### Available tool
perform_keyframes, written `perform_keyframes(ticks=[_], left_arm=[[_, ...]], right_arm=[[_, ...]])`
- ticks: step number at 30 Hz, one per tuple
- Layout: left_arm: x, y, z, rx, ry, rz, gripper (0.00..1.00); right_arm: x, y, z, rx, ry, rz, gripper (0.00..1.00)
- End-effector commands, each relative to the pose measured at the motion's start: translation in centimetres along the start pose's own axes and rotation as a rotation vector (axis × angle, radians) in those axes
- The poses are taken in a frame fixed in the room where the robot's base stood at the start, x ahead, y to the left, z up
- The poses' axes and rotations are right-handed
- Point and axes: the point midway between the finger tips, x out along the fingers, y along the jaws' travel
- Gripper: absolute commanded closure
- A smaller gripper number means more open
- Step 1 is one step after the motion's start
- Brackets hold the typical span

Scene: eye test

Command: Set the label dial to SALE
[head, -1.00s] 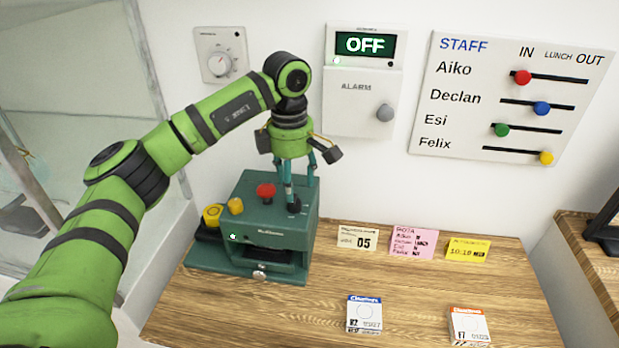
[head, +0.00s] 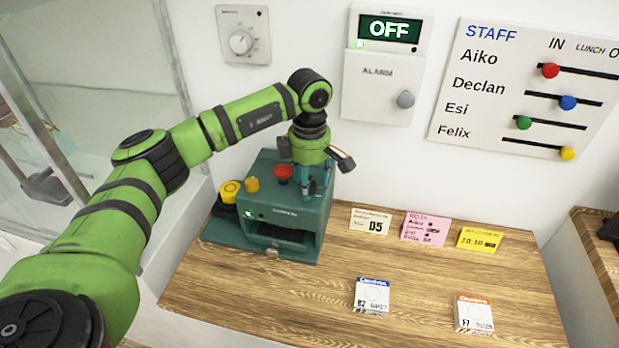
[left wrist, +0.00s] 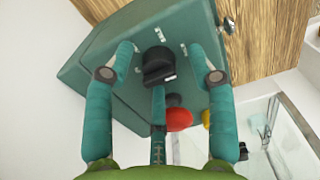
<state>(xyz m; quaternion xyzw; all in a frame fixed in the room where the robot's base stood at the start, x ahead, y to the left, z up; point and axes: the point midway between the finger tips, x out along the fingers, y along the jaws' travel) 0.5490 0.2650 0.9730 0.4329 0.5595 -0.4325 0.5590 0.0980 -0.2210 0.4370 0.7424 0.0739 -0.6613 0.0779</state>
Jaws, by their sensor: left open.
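The label machine (head: 290,217) is a dark green box at the left of the wooden counter. Its black dial (left wrist: 158,62) sits on the top face, with several small white marks around it too small to read. A pale line on the dial's edge faces down and slightly right in the left wrist view. My left gripper (head: 314,190) is over the top right of the machine. Its teal fingers are open and spread around the dial, apart from it in the left wrist view. In the head view the gripper mostly hides the dial. My right gripper is not in view.
A red button (head: 283,172) stands close beside the gripper; two yellow knobs (head: 230,190) are at the left. The front middle is clear. Wall panels are behind.

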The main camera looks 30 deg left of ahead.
Motion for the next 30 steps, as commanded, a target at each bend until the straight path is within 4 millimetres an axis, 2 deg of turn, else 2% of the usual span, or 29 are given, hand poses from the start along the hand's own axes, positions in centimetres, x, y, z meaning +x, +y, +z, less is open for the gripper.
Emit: perform_keyframes(ticks=[1,4,5,12,17,23,30], left_arm=[[0.0,0.0,0.0,0.000,0.000,0.000,0.56],[0.0,0.0,0.0,0.000,-0.001,0.000,0.96],[0.0,0.0,0.0,0.000,-0.001,0.000,1.00],[0.0,0.0,0.0,-0.005,0.000,0.000,1.00],[0.0,0.0,0.0,-0.038,-0.001,0.000,1.00],[0.1,0.0,0.1,-0.146,-0.001,0.000,1.00],[0.1,0.0,0.1,-0.355,-0.001,-0.001,1.00]], right_arm=[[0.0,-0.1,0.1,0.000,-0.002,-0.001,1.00],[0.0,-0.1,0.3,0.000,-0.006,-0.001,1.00],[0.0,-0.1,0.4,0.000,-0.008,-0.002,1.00],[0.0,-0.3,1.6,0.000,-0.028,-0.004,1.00],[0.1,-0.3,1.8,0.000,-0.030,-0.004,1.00],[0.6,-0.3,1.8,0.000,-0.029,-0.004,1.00],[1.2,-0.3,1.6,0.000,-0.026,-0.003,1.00]])
